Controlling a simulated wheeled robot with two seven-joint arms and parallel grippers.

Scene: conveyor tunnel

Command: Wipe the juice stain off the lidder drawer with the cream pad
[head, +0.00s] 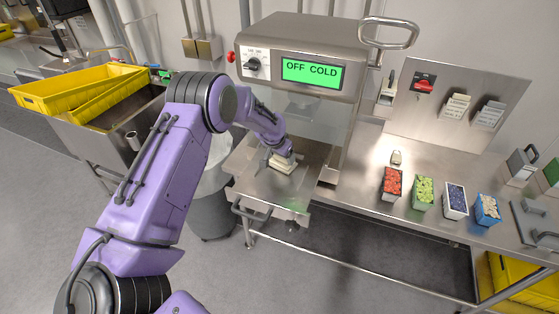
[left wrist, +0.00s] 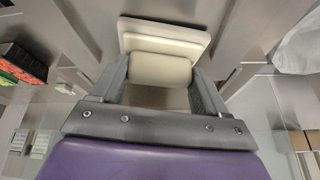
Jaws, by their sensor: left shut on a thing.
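The cream pad (head: 285,165) is at the lidder drawer (head: 262,187), a steel tray pulled out below the lidder (head: 300,60). My left gripper (head: 279,156) is shut on the pad's grip from above. In the left wrist view the cream pad (left wrist: 165,38) has a wide base and a block-shaped grip between the two fingers of my left gripper (left wrist: 160,75). The pad appears to be on or just above the drawer; I cannot tell if it touches. I see no juice stain on the bare parts of the drawer. My right gripper is not in view.
Yellow crates (head: 80,90) are at left. A grey bin (head: 210,190) stands beside the drawer.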

